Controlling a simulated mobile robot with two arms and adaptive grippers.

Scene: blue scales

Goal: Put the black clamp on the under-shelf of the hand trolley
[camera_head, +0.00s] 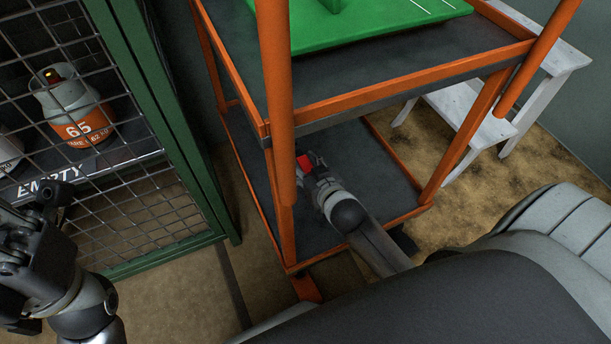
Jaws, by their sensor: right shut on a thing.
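The orange-framed hand trolley (400,86) stands in the middle, with a dark under-shelf (373,160) below its top deck. My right arm reaches in over the under-shelf from the lower right. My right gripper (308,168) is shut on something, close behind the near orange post. A small red piece (304,162) shows at its fingertips. The black clamp is not clearly visible; its dark body cannot be told apart from the gripper and shelf. I cannot tell whether the held thing touches the shelf. My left gripper (28,232) is at the left edge, its fingers unclear.
A green item (370,30) lies on the trolley's top deck. A green-framed mesh cage (150,110) holding gas cylinders (72,112) stands left. White steps (480,115) stand right. The trolley's posts and top deck bound the space around my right gripper.

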